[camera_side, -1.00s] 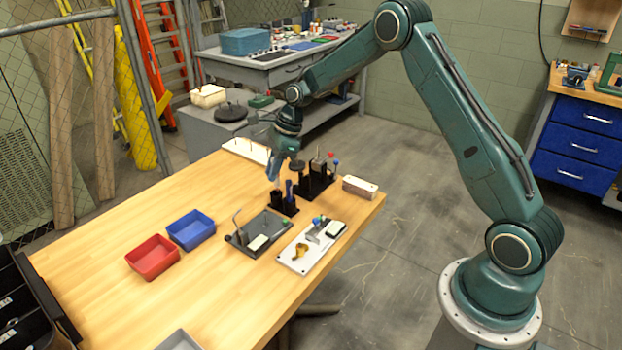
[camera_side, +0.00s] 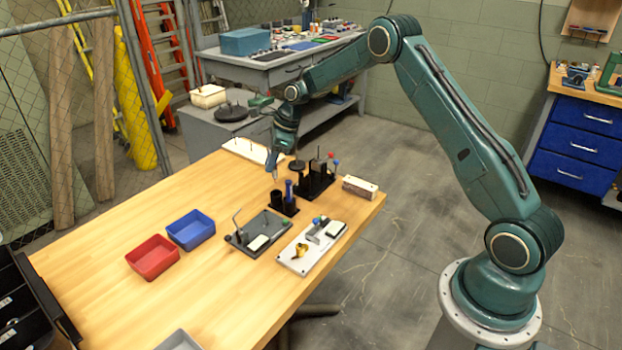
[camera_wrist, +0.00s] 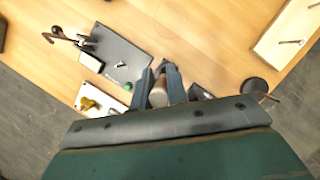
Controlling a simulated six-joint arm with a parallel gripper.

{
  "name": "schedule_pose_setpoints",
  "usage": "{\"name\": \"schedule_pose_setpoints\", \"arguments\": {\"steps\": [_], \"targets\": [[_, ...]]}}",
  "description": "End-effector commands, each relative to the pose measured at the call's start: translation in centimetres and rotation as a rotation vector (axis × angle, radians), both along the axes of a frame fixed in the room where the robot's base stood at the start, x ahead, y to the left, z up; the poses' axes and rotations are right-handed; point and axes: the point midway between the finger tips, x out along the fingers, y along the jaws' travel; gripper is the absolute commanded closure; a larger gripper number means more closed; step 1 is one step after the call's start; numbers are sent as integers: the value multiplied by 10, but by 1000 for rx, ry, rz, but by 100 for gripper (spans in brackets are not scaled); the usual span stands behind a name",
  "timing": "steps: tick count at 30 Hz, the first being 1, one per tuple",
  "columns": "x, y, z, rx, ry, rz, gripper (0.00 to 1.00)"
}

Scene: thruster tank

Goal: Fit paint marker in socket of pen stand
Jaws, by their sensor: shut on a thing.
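My gripper (camera_side: 272,163) is above the table, over the back left of a small black stand (camera_side: 291,211), which looks like the pen stand. It is shut on a slim greyish thing that points down, apparently the paint marker (camera_side: 275,177). In the wrist view its pale, brownish rounded end (camera_wrist: 158,93) shows between the blue-grey fingers. The stand has a dark round cup (camera_side: 277,197) and an upright blue item (camera_side: 289,189). The marker's lower end looks above or behind the cup; I cannot tell the exact gap. The fingers hide much of the stand in the wrist view.
A taller black rack (camera_side: 318,184) with upright tools stands close to the right. A grey tray (camera_side: 245,240) and a white plate (camera_side: 297,262) lie in front. Blue (camera_side: 191,231) and red (camera_side: 152,258) bins stand left. The table's left is mostly clear.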

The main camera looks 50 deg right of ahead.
Motion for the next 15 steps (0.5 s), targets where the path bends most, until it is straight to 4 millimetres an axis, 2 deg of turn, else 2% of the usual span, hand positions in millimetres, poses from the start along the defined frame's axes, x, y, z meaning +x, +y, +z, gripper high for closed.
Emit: {"name": "schedule_pose_setpoints", "arguments": {"steps": [9,15], "targets": [[0,0,-21,1,1,0,100],[0,0,-27,1,1,0,100]]}}
